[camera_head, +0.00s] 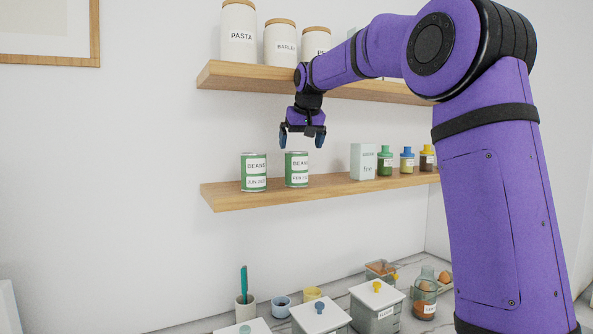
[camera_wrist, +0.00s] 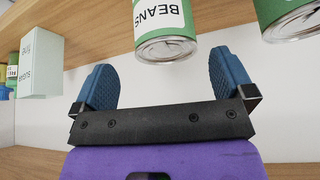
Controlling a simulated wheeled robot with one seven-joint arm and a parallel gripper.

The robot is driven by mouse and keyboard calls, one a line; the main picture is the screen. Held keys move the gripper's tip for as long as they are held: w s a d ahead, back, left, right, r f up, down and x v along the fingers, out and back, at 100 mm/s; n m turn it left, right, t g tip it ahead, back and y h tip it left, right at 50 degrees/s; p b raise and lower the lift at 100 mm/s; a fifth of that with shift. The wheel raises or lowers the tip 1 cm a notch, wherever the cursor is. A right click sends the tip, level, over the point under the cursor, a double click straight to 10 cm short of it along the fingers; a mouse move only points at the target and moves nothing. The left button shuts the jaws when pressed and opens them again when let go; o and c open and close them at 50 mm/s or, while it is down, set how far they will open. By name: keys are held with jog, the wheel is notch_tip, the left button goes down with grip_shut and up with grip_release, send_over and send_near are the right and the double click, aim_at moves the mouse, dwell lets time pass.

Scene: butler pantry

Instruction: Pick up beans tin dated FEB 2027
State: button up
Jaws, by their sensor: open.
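Two green beans tins with white labels stand upright on the lower shelf. The right tin (camera_head: 297,170) has a date line that seems to read FEB, with the year too small to be sure. The left tin (camera_head: 254,172) seems to read JUN. My gripper (camera_head: 302,143) is open and empty, pointing down just above the right tin. In the wrist view, my gripper (camera_wrist: 167,82) has one tin (camera_wrist: 163,30), its BEANS label upside down, ahead of and between the blue fingers. The other tin (camera_wrist: 292,18) is at the upper right, partly cut off.
The lower wooden shelf (camera_head: 225,197) also holds a pale box (camera_head: 363,161) and several small jars to the right. The upper shelf (camera_head: 235,76) with white canisters (camera_head: 239,32) is close above my wrist. Containers stand on the counter below.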

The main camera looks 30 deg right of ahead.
aim_at(296, 154)
jog(key=shift+a+x, duration=0.15)
jog(key=shift+x, duration=1.15)
jog(key=shift+a+x, duration=0.1)
jog(key=shift+x, duration=1.25)
jog(key=c, duration=1.2)
jog(key=shift+r, duration=0.1)
jog(key=shift+c, duration=0.3)
jog(key=shift+r, duration=0.1)
